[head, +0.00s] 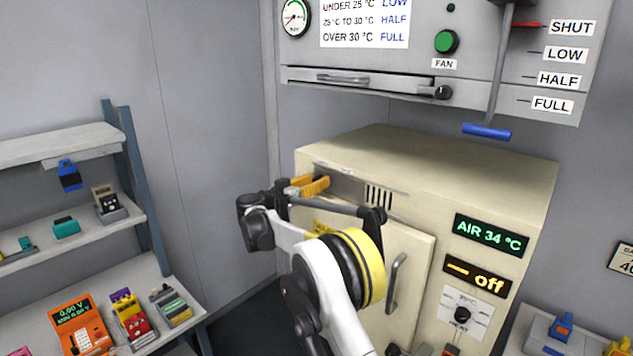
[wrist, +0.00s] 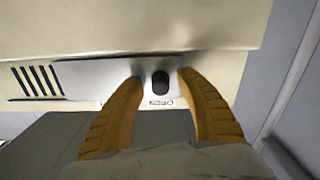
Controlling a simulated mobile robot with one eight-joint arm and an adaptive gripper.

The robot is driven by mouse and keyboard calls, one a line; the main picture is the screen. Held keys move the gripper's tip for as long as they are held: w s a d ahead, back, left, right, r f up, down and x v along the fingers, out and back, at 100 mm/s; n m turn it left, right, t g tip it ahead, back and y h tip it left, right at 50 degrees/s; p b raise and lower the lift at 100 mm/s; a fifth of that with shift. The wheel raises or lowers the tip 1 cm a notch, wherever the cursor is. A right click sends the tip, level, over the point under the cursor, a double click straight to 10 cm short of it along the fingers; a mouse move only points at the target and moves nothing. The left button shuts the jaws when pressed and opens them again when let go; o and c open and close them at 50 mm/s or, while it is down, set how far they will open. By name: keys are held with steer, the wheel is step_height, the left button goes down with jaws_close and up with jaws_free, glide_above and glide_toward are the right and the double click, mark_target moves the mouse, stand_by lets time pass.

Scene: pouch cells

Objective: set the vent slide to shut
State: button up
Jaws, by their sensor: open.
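The vent slide (wrist: 90,76) is a grey metal plate on the front of the cream oven (head: 470,165). It carries a black knob (wrist: 160,83) beside a small label that reads OPEN upside down in the wrist view. Dark vent slots (wrist: 37,82) show uncovered at the plate's left there; they also show in the head view (head: 379,196), right of my gripper. My gripper (head: 310,185) is open at the oven's upper front. In the wrist view its yellow fingers (wrist: 162,92) stand on either side of the knob. I cannot tell whether either finger touches it.
The oven's displays (head: 490,235) read AIR 34 °C and off. Above hangs a grey panel (head: 400,62) with a lever ending in a blue handle (head: 487,132). Shelves (head: 70,145) with small items stand left. A table (head: 525,335) stands right.

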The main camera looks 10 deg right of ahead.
mark_target(345, 187)
jaws_close()
steer(key=s+d, duration=0.2)
steer(key=s+d+b, duration=0.1)
steer(key=s, duration=0.2)
steer(key=s+d+b, duration=0.1)
steer(key=s+d, duration=0.1)
steer(key=shift+s+d, duration=0.25)
steer(key=shift+d, duration=0.05)
steer(key=shift+f, duration=0.1)
steer(key=shift+c, duration=1.2)
jaws_free()
steer(key=shift+o, duration=1.2)
steer(key=shift+s+d, duration=0.15)
